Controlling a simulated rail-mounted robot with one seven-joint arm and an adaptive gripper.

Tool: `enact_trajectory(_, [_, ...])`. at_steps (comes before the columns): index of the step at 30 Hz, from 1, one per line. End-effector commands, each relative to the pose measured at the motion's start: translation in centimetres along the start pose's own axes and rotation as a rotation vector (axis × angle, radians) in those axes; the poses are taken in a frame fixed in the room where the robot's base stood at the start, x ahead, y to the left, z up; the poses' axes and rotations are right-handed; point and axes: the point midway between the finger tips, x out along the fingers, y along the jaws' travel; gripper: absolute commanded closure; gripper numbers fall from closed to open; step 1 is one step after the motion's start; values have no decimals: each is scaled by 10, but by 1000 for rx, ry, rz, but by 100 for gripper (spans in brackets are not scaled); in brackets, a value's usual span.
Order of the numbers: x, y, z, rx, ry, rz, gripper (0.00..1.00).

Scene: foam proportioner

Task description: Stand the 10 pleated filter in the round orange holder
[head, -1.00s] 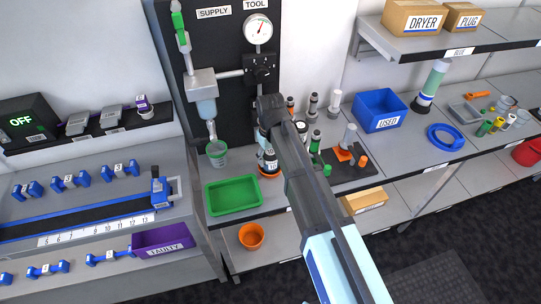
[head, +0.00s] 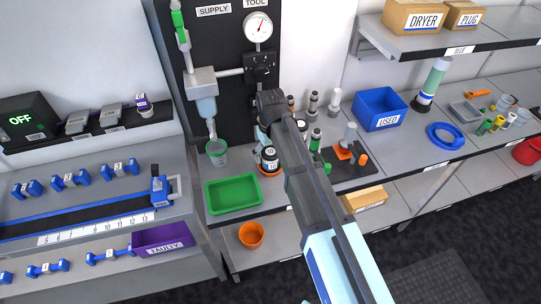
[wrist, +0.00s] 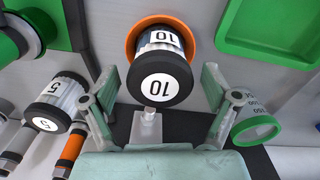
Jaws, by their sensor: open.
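The 10 pleated filter (head: 269,155) has a black cap marked 10 and a white pleated body. It stands in the round orange holder (head: 270,173), looking upright. In the wrist view the filter (wrist: 163,82) has its far end inside the orange ring of the holder (wrist: 133,37), with the cap facing my camera. My gripper (wrist: 161,88) is open, with one finger on each side of the cap and visible gaps between. In the head view my arm hides the fingers and part of the filter's right side.
A filter marked 5 (wrist: 55,103) is left in the wrist view; a green-rimmed cup (wrist: 255,122) is close on the right. A green tray (head: 233,194) lies left of the holder. Several fittings stand on a dark board (head: 345,178) to the right, near a blue USED bin (head: 380,110).

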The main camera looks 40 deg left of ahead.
Motion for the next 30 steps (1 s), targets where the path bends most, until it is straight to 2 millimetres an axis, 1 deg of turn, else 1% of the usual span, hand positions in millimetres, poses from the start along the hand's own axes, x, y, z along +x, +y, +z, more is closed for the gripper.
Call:
enact_trajectory(5, [-26, 0, -1, 0, 3, 1, 13])
enact_trajectory(12, [-70, 0, -1, 0, 3, 1, 13])
enact_trajectory(18, [-97, 0, -1, 0, 2, 0, 13])
enact_trajectory(21, [-105, 0, -1, 0, 1, 0, 13])
enact_trajectory(24, [-109, 0, 0, 0, 0, 0, 13])
enact_trajectory(30, [-111, 0, 0, 0, 0, 0, 13])
